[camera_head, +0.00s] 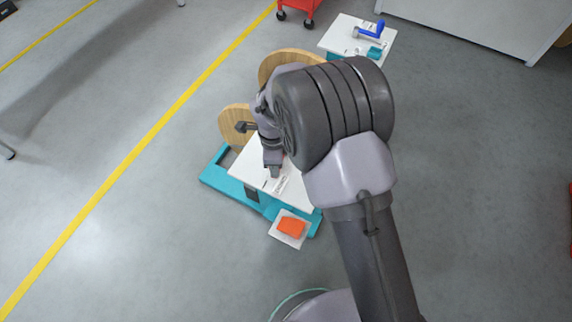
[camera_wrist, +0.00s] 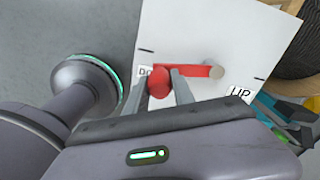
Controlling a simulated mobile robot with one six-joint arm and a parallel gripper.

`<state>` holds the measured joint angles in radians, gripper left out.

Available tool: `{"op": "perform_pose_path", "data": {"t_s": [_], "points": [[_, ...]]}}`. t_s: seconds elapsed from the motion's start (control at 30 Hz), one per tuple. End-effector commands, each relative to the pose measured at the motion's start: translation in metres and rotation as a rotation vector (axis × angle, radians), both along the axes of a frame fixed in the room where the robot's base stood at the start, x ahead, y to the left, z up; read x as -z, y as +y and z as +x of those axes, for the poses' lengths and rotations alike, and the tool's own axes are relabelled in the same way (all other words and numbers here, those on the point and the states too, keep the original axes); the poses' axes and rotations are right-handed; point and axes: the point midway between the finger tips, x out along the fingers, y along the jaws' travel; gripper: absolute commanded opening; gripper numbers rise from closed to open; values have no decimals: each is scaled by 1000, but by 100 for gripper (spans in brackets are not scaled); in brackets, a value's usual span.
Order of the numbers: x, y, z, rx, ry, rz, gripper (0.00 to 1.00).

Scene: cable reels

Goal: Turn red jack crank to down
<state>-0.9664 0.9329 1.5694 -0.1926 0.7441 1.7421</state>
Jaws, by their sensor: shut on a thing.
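The red jack crank (camera_wrist: 196,70) is on a white panel in the wrist view. Its arm runs left from a round beige hub (camera_wrist: 215,71) to a red knob (camera_wrist: 159,84). The knob end lies beside the partly covered label starting "DO" (camera_wrist: 146,72); the "UP" label (camera_wrist: 241,93) is below and right of the hub. My gripper (camera_wrist: 157,88) is shut on the knob, one finger on each side. In the head view my gripper (camera_head: 273,172) is over the white panel (camera_head: 297,194), and my arm hides the crank.
The panel sits on a teal frame (camera_head: 217,179) with wooden reel discs (camera_head: 234,126) behind it. An orange item (camera_head: 291,227) lies on a small white plate in front. A white board with a blue crank (camera_head: 371,31) stands at the back right.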

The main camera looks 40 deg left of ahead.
Motion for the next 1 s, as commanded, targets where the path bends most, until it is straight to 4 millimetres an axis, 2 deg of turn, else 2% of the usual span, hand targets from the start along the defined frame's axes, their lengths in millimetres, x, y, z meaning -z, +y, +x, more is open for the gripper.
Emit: {"op": "perform_pose_path", "data": {"t_s": [0.4,0.97,1.0], "points": [[0,17,-5,182,0,1,0],[0,20,-5,212,-1,0,0],[0,19,-5,212,-1,0,32]]}}
